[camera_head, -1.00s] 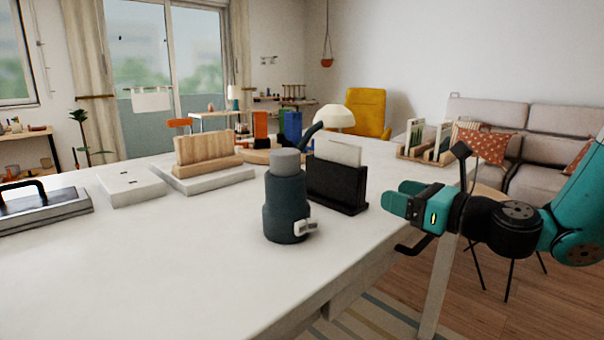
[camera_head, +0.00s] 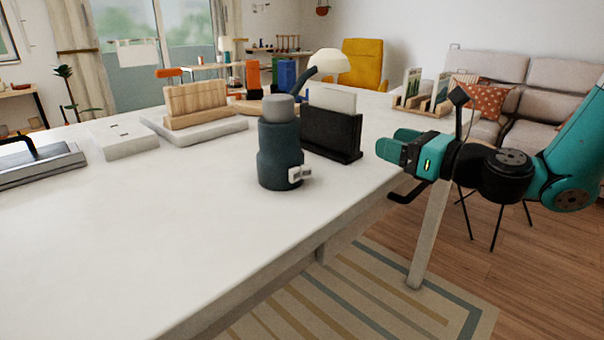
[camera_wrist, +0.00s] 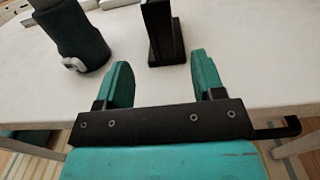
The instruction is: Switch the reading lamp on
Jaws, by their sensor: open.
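A lamp with a cream dome shade (camera_head: 329,61) and a dark curved arm stands toward the far end of the white table, in the head view. Its base and any switch are hidden behind nearer things. A second, small lamp with a pale shade (camera_head: 226,44) stands on a far side table. I cannot tell which is the reading lamp. My gripper (camera_head: 394,150) is beyond the table's right edge in the head view, right of the black holder. In the wrist view my gripper (camera_wrist: 162,85) is open, with nothing between its fingers.
A dark teal bottle-like container (camera_head: 280,155) with a small white tap stands near the right edge of the white table (camera_head: 150,230). Behind it is a black holder (camera_head: 335,135) with a white sheet. A wooden block stand (camera_head: 197,105) sits further left. The table's front is clear.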

